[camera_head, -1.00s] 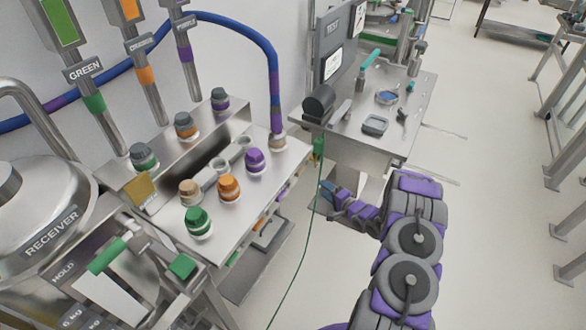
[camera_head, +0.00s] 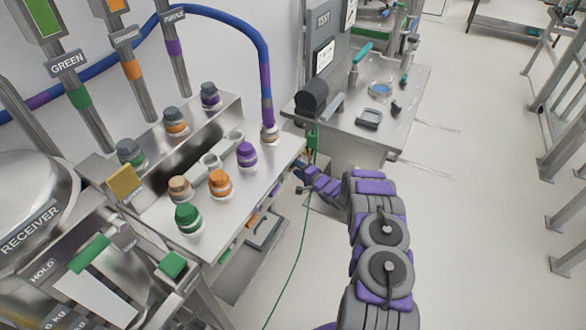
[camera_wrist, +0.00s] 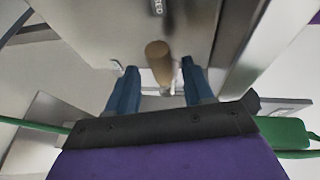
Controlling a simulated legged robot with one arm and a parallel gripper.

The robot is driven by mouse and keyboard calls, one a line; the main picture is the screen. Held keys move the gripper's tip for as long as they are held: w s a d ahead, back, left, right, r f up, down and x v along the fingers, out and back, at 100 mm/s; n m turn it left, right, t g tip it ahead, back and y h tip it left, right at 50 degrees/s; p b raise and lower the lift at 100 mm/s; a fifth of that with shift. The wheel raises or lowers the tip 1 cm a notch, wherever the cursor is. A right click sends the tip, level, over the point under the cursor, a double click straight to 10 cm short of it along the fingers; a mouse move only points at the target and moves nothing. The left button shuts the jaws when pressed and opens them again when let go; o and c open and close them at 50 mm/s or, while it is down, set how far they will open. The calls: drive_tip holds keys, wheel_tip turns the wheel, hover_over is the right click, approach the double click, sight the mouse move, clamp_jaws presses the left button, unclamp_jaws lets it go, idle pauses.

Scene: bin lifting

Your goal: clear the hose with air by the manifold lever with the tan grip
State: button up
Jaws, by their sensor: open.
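In the wrist view a tan cylindrical grip (camera_wrist: 157,55) with a pale metal end lies between the fingers of my open gripper (camera_wrist: 160,88). A gap shows on each side, and I see no clear contact. In the head view my gripper (camera_head: 305,187) is low beside the right side of the manifold bench (camera_head: 225,225); the lever is hidden there. The blue hose (camera_head: 215,22) arches over to a purple-banded end, which stands in a tan-ringed port (camera_head: 270,134) at the bench's right back corner.
Green (camera_head: 188,219), orange (camera_head: 220,184), purple (camera_head: 247,155) and tan (camera_head: 180,189) caps stand on the bench. A test table (camera_head: 395,135) is behind my arm. A thin green cable (camera_head: 298,255) runs over the floor. Open floor lies to the right.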

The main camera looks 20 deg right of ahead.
sight(293, 166)
drive_tip(key=shift+b+x, duration=0.3)
drive_tip(key=shift+x, duration=1.2)
drive_tip(key=shift+a, duration=0.15)
drive_tip(key=shift+f, duration=0.1)
clamp_jaws()
